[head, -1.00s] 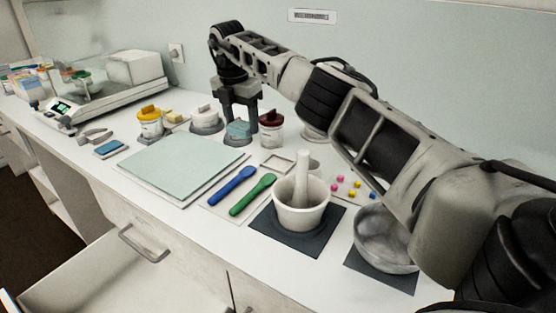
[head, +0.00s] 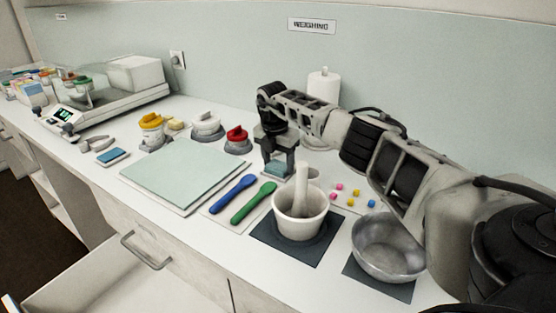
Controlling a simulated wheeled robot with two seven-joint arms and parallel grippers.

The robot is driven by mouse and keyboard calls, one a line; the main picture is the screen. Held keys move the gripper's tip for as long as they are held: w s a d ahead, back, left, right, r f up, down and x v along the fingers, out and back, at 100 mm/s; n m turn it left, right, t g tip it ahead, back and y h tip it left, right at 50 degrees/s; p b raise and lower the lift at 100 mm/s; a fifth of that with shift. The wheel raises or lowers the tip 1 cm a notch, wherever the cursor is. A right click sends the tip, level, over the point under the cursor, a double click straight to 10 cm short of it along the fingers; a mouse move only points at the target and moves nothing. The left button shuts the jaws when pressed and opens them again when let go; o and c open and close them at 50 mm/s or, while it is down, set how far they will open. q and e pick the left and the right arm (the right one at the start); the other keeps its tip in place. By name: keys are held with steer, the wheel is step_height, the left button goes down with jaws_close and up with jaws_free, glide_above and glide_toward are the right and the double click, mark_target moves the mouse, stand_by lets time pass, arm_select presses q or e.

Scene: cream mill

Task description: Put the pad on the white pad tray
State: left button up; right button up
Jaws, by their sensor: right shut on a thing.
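The pad (head: 278,169) is a small pale teal block. My right gripper (head: 277,161) points down and is shut on it. The white pad tray (head: 279,179) is a small, low tray directly below and around the pad in the picture, mostly hidden by the pad and the gripper. I cannot tell if the pad touches the tray or is just above it. My left gripper is not in view.
A white mortar with pestle (head: 300,214) stands close in front. A green spatula (head: 252,203) and a blue spatula (head: 231,194) lie to the left. A red-lidded jar (head: 237,141) stands behind left. A metal bowl (head: 388,248) is at the right.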

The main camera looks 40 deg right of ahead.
mark_target(275, 168)
steer(key=o, duration=1)
steer(key=shift+o, duration=0.2)
steer(key=shift+r, duration=0.15)
step_height(275, 168, up, 12)
steer(key=a, duration=0.1)
steer(key=shift+s+a+b, duration=0.2)
steer(key=shift+a+b, duration=0.05)
steer(key=shift+b, duration=0.2)
